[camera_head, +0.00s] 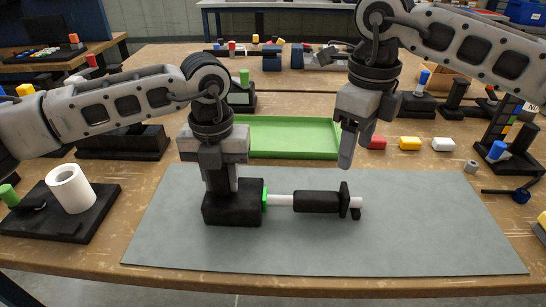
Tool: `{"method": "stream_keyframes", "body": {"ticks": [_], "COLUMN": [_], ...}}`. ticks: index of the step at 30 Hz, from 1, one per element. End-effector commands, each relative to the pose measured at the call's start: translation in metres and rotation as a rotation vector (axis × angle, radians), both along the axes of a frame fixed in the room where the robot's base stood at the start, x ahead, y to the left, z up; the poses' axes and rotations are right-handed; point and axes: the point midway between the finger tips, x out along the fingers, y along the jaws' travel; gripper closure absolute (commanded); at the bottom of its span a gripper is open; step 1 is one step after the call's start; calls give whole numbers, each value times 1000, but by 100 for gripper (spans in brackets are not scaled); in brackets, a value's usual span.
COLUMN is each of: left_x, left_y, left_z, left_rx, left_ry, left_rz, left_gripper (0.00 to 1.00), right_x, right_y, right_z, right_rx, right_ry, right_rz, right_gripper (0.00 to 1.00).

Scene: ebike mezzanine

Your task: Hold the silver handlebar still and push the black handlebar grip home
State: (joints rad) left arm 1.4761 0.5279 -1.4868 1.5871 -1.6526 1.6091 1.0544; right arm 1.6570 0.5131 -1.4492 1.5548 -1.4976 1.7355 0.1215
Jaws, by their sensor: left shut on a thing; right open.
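The silver handlebar (280,200) lies level on the grey mat, a pale bar running right from a black block (231,207) with a green collar (265,196). The black handlebar grip (316,202) is around the bar. A short pale stretch shows between collar and grip, and the pale tip shows past the grip's flange on the right. My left gripper (222,188) points down and is shut at the top of the black block; its fingertips are partly hidden. My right gripper (356,150) is open and empty, above and behind the grip's right end, apart from it.
A green tray (290,153) lies behind the grey mat (430,235). Red (376,143), yellow (410,143) and white (443,144) pieces stand right of it. A white roll (70,190) on a black base is at left. The mat's right side is clear.

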Motion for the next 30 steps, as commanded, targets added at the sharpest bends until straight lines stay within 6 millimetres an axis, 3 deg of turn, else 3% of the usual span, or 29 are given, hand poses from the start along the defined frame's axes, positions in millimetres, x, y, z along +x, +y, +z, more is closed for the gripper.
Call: {"method": "stream_keyframes", "body": {"ticks": [12, 17, 30], "left_x": [1, 1, 1], "left_y": [-1, -1, -1], "left_z": [2, 2, 2], "left_rx": [-3, -4, -4], "left_ry": [-4, -4, -4], "left_rz": [0, 0, 0], "left_gripper": [100, 100, 100], "right_x": [0, 0, -1], "right_y": [35, 40, 39], "right_z": [-10, -17, -93], "right_rx": [1, 1, 0], "right_ry": [2, 2, 5], "right_rz": [549, 640, 640], "right_gripper": [42, 42, 42]}}
